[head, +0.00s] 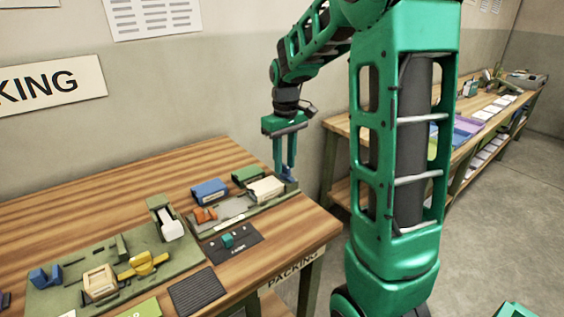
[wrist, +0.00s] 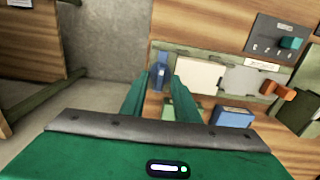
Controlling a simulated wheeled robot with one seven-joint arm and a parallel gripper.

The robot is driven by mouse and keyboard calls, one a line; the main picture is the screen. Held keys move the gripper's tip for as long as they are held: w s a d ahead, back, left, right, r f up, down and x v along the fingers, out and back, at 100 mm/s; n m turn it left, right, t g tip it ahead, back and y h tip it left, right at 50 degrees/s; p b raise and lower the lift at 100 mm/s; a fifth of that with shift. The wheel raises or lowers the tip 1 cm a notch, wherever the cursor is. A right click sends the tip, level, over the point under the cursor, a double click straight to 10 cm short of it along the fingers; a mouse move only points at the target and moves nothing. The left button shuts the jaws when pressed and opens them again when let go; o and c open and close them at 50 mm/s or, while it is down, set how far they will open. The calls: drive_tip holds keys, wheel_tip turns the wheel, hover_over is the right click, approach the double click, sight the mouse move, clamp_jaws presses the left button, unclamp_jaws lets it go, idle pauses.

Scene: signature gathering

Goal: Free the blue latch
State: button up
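The blue latch (wrist: 160,70) stands at the end of the green fixture board (wrist: 212,55), beside a white block (wrist: 200,74). In the head view the latch (head: 290,175) is at the board's right end, partly hidden by my fingers. My gripper (head: 284,170) points down over this end. In the wrist view my gripper (wrist: 159,80) has its two fingers apart, with the latch showing between and just beyond the tips. Whether a finger touches the latch cannot be told.
A blue box (head: 209,191) and an orange piece (head: 205,215) are left of the white block. A dark panel with a teal knob (head: 227,240) is in front. Another green board (head: 120,265) holds a yellow handle (head: 143,264). The table's right edge is close.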

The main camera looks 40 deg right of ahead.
sight(284, 165)
wheel_tip(284, 165, up, 11)
drive_tip(key=shift+f, duration=0.15)
idle(0.7)
drive_tip(key=s+a+f+m, duration=0.1)
drive_tip(key=s+f+m, duration=0.2)
drive_tip(key=s, duration=1.1)
drive_tip(key=s+a+f+m, duration=0.2)
drive_tip(key=s+f+m, duration=0.2)
drive_tip(key=s+f, duration=0.4)
drive_tip(key=s, duration=0.6)
drive_tip(key=shift+s+f, duration=0.2)
drive_tip(key=shift+s, duration=0.1)
